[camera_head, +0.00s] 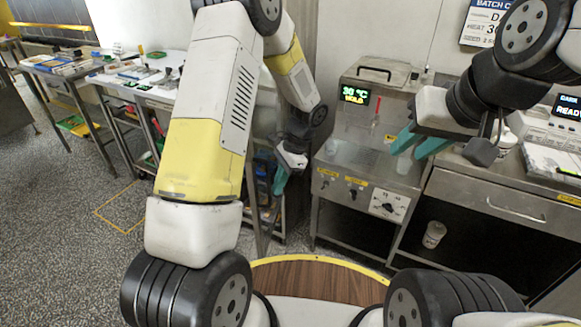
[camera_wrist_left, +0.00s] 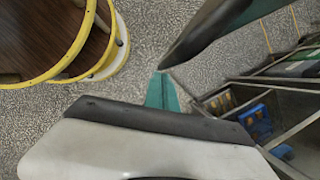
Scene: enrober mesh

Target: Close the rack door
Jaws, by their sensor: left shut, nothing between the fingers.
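A low metal rack (camera_head: 262,229) stands left of the steel machine, with blue and dark items inside. My left arm hides much of it in the head view. The left wrist view shows part of the rack (camera_wrist_left: 285,88) at the right, with yellow and blue items inside. I cannot clearly tell its door from its frame or how far the door stands open. My left gripper (camera_head: 280,182) hangs in front of the rack, its teal fingers shut and empty. It also shows in the left wrist view (camera_wrist_left: 161,78). My right gripper (camera_head: 420,146) is open and empty before the machine.
The steel machine (camera_head: 349,190) with a green display stands right of the rack. A steel counter with a drawer (camera_head: 500,205) is farther right, with a cup (camera_head: 434,234) on its lower shelf. Work tables (camera_head: 150,92) stand at the left. The speckled floor (camera_head: 60,210) is clear at left.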

